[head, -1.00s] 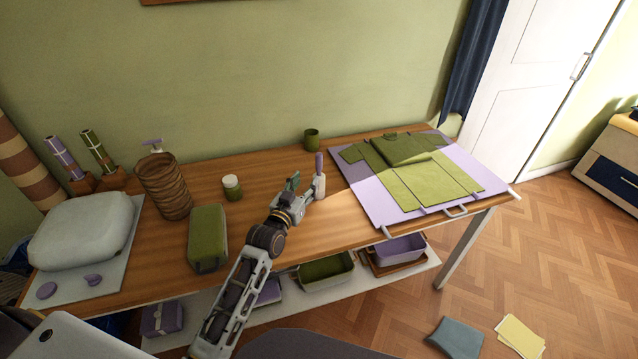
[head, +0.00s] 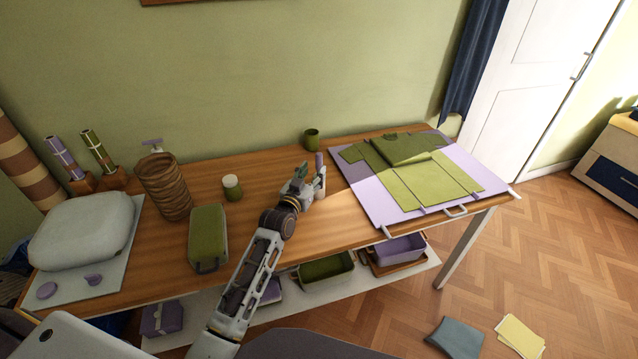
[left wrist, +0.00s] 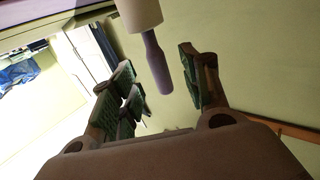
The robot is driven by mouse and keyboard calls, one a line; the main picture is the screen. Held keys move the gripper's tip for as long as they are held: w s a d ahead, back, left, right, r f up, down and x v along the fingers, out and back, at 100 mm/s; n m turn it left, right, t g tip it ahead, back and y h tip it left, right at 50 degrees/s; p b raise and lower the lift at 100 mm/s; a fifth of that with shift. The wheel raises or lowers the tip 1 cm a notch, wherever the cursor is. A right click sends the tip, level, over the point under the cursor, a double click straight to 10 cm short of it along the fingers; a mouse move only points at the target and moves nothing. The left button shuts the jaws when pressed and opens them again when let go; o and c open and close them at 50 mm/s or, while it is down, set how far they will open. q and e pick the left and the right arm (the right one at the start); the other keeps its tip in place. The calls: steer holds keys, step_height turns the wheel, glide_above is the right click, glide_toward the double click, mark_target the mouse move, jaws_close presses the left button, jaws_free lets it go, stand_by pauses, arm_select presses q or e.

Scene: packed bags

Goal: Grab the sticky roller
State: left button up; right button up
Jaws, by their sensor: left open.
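The sticky roller (head: 319,162) stands upright on the wooden table, with its purple handle up and its pale roll below. My left gripper (head: 308,178) is open at the roller's left side in the head view. In the left wrist view the scene is upside down, and the roller's purple handle (left wrist: 157,66) shows in the gap between the open fingers of my left gripper (left wrist: 158,70). Its pale roll (left wrist: 138,14) is cut by the top edge. I cannot tell whether any finger touches the handle. My right gripper is not in view.
A folding board (head: 365,195) with a green shirt (head: 402,148) lies to the right. A green cup (head: 311,139) stands behind the roller. A green case (head: 208,236), a small jar (head: 232,188) and a brown ribbed basket (head: 165,187) stand to the left.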

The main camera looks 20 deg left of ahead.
mark_target(318, 167)
arm_select(q)
steer(key=shift+w, duration=0.1)
steer(key=shift+w+d+f, duration=0.1)
steer(key=shift+w+d, duration=0.1)
steer(key=shift+w, duration=1.05)
steer(key=shift+w+d, duration=0.2)
steer(key=shift+w, duration=1)
jaws_close()
